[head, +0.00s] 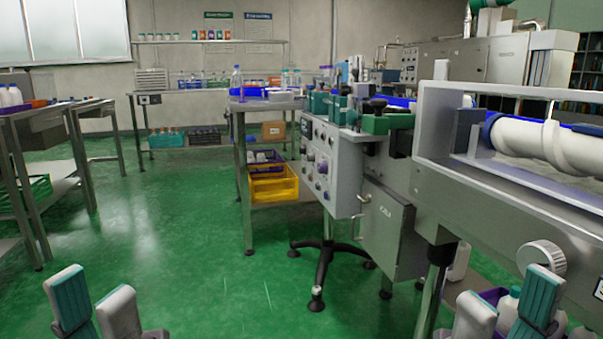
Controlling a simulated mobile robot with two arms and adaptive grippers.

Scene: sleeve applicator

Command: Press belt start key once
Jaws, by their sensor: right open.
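A grey control panel (321,168) with several knobs and keys faces left on the near side of the machine (390,205), right of centre. The keys are too small to tell which one is the belt start key. My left gripper (91,288) is at the bottom left, over the green floor, with its fingers apart and nothing between them. My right gripper (508,290) is at the bottom right, in front of the machine's lower side, open and empty. Both are well short of the panel and touch nothing that I can see.
A steel table (246,150) left of the panel holds a yellow crate (273,193) on its lower shelf. A black-footed stand (318,270) rests below the panel. A conveyor frame (500,190) runs to the right. Another table (30,113) stands at left. Green floor (190,240) between is clear.

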